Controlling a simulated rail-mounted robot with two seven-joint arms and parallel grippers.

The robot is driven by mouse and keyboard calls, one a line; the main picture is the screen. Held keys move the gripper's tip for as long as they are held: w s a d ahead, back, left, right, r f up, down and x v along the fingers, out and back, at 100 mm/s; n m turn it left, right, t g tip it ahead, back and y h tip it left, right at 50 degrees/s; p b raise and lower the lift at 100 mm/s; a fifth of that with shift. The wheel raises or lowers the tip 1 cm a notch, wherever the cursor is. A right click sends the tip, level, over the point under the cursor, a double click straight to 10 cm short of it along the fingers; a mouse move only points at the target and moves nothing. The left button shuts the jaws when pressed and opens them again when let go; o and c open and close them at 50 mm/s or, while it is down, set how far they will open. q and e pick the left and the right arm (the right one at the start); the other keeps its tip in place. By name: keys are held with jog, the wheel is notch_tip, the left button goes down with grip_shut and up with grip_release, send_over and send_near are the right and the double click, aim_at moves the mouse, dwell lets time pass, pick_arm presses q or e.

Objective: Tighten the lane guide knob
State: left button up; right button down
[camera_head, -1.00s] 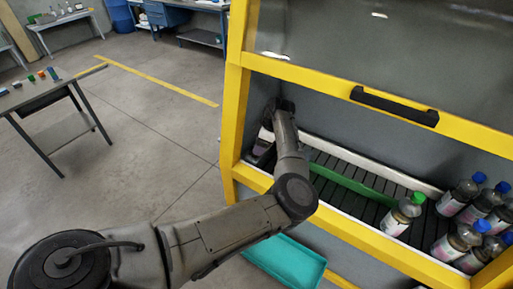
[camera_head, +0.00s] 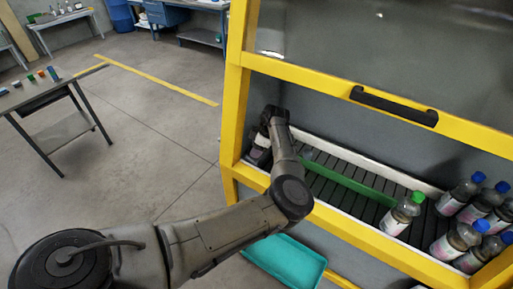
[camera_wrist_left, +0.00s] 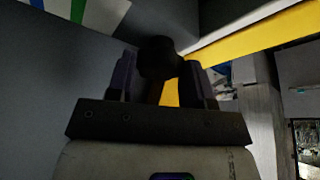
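My left gripper (camera_head: 257,152) reaches through the yellow-framed opening to the left end of the conveyor. In the left wrist view my left gripper (camera_wrist_left: 160,75) has one finger on each side of a dark round knob (camera_wrist_left: 158,56), with almost no gap beside it, and appears shut on it. The knob is in shadow and its markings do not show. In the head view the gripper and wrist hide the knob. The green lane guide (camera_head: 350,180) runs lengthwise along the dark slatted conveyor (camera_head: 335,160). My right gripper is not in view.
A green-capped bottle (camera_head: 399,216) stands near the guide's right end. Several blue-capped bottles (camera_head: 470,205) stand at the right. The raised guard has a black handle (camera_head: 394,106). A yellow frame beam (camera_head: 350,232) crosses under my forearm. A teal tray (camera_head: 285,262) lies below.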

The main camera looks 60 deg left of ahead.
pick_arm(q)
jog(key=c, duration=0.4)
jog(key=shift+s+r+m+p, duration=0.1)
jog(key=shift+r+m+p, duration=0.1)
jog(key=shift+m+p, duration=0.35)
jog(key=shift+f+m+y+p, duration=0.1)
jog(key=shift+m+y+p, duration=0.2)
jog(key=shift+p, duration=0.3)
jog(key=shift+f+t, duration=0.1)
jog(key=shift+t, duration=0.2)
jog(key=o, duration=0.9)
jog(key=shift+o, duration=0.2)
jog(key=b+v, duration=0.1)
jog(key=v, duration=1.3)
